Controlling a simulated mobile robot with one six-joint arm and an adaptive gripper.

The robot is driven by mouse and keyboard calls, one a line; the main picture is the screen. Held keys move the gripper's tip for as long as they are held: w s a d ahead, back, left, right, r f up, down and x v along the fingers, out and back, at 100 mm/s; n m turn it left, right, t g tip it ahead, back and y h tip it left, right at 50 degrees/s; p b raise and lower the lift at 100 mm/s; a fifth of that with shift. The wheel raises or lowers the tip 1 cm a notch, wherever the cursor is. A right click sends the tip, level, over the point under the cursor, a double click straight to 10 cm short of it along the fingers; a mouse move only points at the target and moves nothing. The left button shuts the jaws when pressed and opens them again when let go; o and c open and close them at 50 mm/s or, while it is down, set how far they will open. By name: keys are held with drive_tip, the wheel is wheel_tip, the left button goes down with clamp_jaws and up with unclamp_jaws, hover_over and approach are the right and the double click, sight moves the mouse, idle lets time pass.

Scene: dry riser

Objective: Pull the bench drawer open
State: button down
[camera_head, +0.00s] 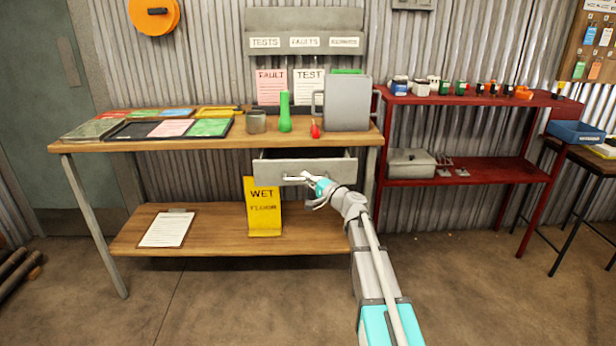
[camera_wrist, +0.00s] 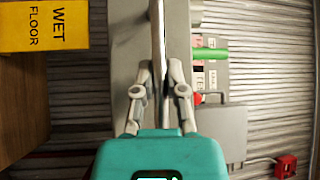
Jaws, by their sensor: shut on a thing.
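The grey bench drawer (camera_head: 335,167) hangs under the wooden bench top at its right half. It stands partly open, with a dark gap showing above its front. My gripper (camera_head: 304,180) is at the drawer front and shut on its pale bar handle. In the wrist view the picture is turned sideways; my gripper's two fingers (camera_wrist: 158,72) close around the handle (camera_wrist: 158,25), with the grey drawer front (camera_wrist: 126,45) behind. The finger contact is partly hidden by the fingers themselves.
The bench top (camera_head: 165,145) carries trays of cards, a grey cup (camera_head: 256,122), a green flashlight-like item (camera_head: 285,115), a small red item (camera_head: 315,130) and a grey container (camera_head: 348,103). A yellow wet-floor sign (camera_head: 262,210) stands on the lower shelf. A red shelf (camera_head: 470,170) is at right.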

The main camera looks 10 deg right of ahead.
drive_tip(key=s+a, duration=0.1)
drive_tip(key=s, duration=1.2)
drive_tip(key=shift+s+a, duration=0.25)
drive_tip(key=shift+a, duration=0.1)
drive_tip(key=c, duration=0.7)
unclamp_jaws()
drive_tip(key=shift+s, duration=0.1)
